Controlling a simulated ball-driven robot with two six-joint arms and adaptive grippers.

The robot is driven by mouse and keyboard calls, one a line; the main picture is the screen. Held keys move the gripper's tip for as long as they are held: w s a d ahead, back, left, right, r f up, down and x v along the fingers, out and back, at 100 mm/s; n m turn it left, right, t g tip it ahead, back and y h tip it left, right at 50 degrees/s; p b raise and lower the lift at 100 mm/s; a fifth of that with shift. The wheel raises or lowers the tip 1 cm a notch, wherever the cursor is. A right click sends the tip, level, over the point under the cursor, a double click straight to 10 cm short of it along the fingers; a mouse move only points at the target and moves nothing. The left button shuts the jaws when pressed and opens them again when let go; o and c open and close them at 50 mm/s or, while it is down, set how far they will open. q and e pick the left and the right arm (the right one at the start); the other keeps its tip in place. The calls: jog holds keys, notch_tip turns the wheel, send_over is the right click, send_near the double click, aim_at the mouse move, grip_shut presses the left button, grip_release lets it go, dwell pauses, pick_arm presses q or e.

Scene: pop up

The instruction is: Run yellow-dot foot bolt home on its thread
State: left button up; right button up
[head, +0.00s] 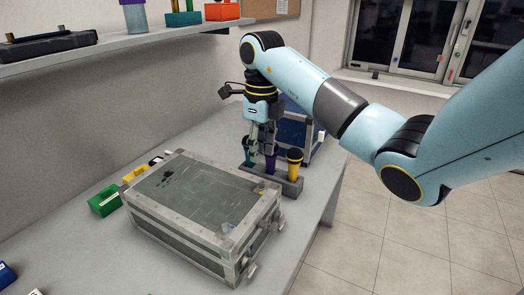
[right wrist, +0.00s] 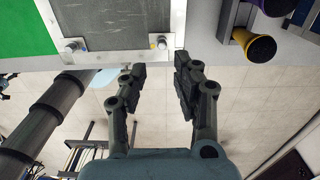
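The grey metal-edged case (head: 185,203) lies on the bench, with silver foot bolts standing out from its right end, one far (head: 282,224) and one near (head: 251,271). In the right wrist view the case's dark panel (right wrist: 115,22) is at the top, with a bolt at its left corner (right wrist: 72,47) and another at its right (right wrist: 163,43). A small yellow mark shows beside the right one. How far the bolts are threaded in cannot be told. My right gripper (right wrist: 160,72) is open and empty, its fingers apart; in the head view it points down over the tool rack. My left gripper is out of view.
A grey rack (head: 270,181) behind the case holds teal, purple and yellow-handled (head: 295,158) tools. A blue case (head: 297,135) stands behind it. A green box (head: 104,201) is left of the grey case. The bench edge is close on the right; a shelf (head: 130,38) overhangs at left.

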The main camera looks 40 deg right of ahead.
aim_at(262, 182)
jog(key=shift+s+d+f, duration=0.15)
jog(key=shift+d+f, duration=0.05)
jog(key=shift+f, duration=0.05)
notch_tip(262, 182, down, 8)
jog(key=b, duration=0.6)
jog(key=shift+f+b, duration=0.2)
jog(key=shift+b, duration=0.1)
jog(key=shift+c, duration=0.5)
jog(key=shift+r, duration=0.1)
grip_shut()
